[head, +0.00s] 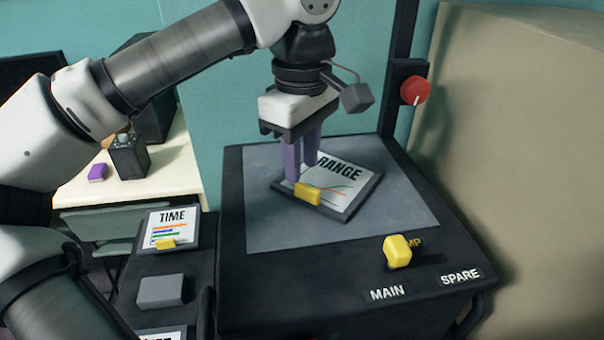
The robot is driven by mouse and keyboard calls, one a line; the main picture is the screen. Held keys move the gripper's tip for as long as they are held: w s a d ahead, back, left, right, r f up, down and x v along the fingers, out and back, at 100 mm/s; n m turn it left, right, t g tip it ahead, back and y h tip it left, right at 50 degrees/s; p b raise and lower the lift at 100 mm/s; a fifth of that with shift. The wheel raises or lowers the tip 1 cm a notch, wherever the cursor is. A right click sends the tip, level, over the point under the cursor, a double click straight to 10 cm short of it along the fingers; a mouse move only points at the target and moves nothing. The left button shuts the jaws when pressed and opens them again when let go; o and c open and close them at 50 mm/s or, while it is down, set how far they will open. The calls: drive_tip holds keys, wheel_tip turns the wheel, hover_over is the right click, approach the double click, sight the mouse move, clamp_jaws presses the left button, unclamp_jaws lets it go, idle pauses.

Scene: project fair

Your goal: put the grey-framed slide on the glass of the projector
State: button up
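A slide marked RANGE (346,190) with a dark grey frame lies turned at an angle over the grey glass (400,210) of the black projector. Whether it rests fully flat on the glass is hard to tell. A yellow tab (307,195) stands at its near left edge. My gripper (302,172) points down with its purple fingers over the left part of the slide, just behind and above the tab. A narrow gap shows between the fingers, and I see nothing held in it. The fingers hide part of the slide's left side and its lettering.
On the dark side shelf lie a slide marked TIME (172,222) and a grey block (161,290); another slide is cut off below. A yellow knob (397,250) stands by the MAIN and SPARE labels. The projector's post carries a red knob (415,90). A beige block (520,130) stands right.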

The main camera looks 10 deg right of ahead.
wheel_tip(320, 180, up, 8)
drive_tip(key=shift+r, duration=0.2)
idle(1.6)
